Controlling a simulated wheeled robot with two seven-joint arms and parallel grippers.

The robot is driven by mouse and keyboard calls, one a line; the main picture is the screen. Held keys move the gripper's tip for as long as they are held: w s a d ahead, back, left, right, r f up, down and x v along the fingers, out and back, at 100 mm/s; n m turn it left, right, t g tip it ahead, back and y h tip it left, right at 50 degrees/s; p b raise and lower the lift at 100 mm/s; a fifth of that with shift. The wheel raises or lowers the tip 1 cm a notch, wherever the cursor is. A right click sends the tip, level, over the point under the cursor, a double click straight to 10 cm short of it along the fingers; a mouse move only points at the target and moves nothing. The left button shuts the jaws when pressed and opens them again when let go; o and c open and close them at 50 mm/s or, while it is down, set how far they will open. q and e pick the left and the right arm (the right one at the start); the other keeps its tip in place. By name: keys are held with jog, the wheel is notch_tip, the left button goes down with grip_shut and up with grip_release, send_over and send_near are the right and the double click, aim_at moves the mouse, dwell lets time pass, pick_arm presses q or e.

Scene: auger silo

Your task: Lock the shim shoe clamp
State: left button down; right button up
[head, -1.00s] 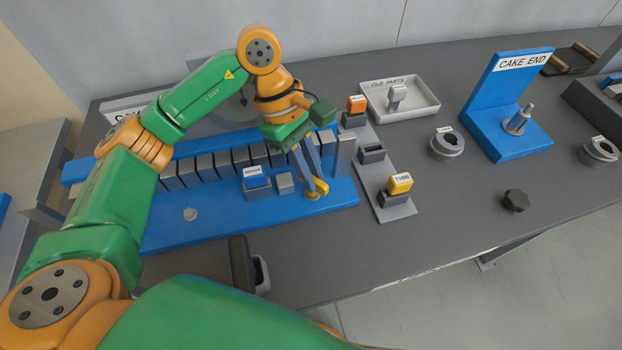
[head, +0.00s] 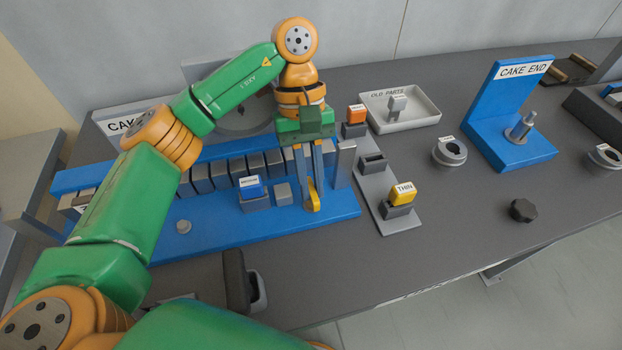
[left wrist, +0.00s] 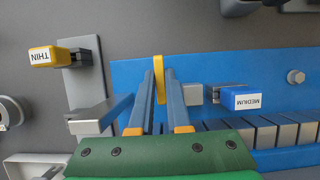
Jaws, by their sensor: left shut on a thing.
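A yellow clamp lever (head: 312,192) stands near the right end of the blue base (head: 220,235). My left gripper (head: 314,200) comes down over it with its fingers close together, shut on the lever. In the left wrist view the yellow lever (left wrist: 159,72) shows between the two blue fingertips. A blue shim marked MEDIUM (head: 250,187) sits in a grey shoe (head: 256,203) left of the lever, with a small grey block (head: 283,194) between them. The lever's lower end is partly hidden by the fingers. My right gripper is not in view.
A grey rack (head: 385,205) to the right holds an orange shim (head: 356,114) and a yellow THIN shim (head: 403,193). A row of grey blocks (head: 220,174) lies behind. A tray marked OLD PARTS (head: 420,112), a ring (head: 449,153) and a black knob (head: 523,210) stand further right.

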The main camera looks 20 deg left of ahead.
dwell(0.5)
pick_arm(q)
jog(key=c, duration=0.9)
grip_release()
jog(key=p+v, duration=0.2)
jog(key=v, duration=0.5)
jog(key=shift+r+p, duration=0.1)
jog(key=shift+p, duration=0.2)
